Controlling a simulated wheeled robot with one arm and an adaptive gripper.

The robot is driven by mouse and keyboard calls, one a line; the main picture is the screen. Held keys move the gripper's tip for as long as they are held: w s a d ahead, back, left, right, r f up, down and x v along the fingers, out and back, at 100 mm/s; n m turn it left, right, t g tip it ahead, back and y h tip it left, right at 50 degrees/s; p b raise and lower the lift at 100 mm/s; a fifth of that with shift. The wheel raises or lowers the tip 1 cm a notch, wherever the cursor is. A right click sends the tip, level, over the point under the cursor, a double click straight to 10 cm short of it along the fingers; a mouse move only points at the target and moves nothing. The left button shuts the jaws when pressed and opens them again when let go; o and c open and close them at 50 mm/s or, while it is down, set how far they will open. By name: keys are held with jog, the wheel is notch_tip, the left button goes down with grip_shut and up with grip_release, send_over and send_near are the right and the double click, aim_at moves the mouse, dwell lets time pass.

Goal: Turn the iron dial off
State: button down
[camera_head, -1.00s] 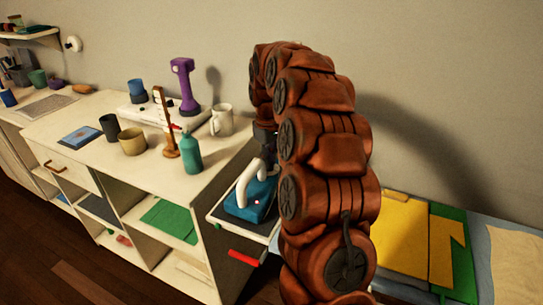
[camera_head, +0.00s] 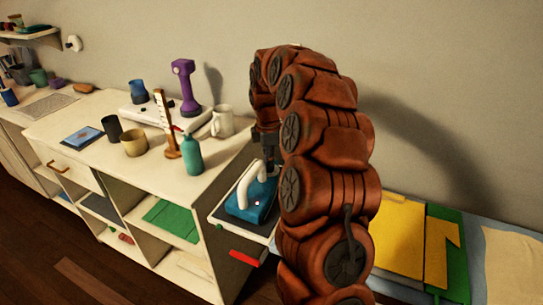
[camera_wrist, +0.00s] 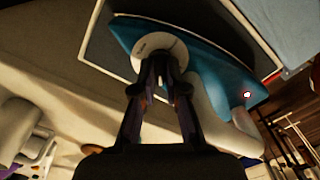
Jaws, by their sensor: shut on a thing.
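The blue iron (camera_head: 245,207) with its white handle (camera_head: 243,185) rests on a flat panel beside the cabinet in the head view. In the wrist view the iron's blue body (camera_wrist: 208,62) carries a round white dial (camera_wrist: 150,44) with small dark marks and a small red light (camera_wrist: 247,94). My gripper (camera_wrist: 162,66) is shut at the dial, its fingertips meeting on the dial's middle. The part between the fingers is mostly hidden by them. In the head view my gripper (camera_head: 268,160) reaches down behind the handle, partly hidden by my arm.
The cabinet top (camera_head: 75,115) at left holds a teal bottle (camera_head: 193,155), a white mug (camera_head: 222,121), a tan cup (camera_head: 133,142) and a purple object (camera_head: 185,90). Folded yellow cloth (camera_head: 398,235) lies at right. A red bar (camera_head: 247,258) is below the iron.

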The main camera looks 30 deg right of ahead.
jog(key=n+p, duration=0.1)
jog(key=n, duration=0.4)
jog(key=shift+r+n+p, duration=0.15)
jog(key=shift+n+p, duration=0.15)
jog(key=shift+p, duration=0.1)
jog(key=n+p, duration=0.1)
jog(key=n, duration=0.3)
jog(key=shift+n, duration=0.3)
jog(key=shift+p, duration=0.3)
jog(key=c, duration=1.2)
grip_release()
notch_tip(320, 180, up, 12)
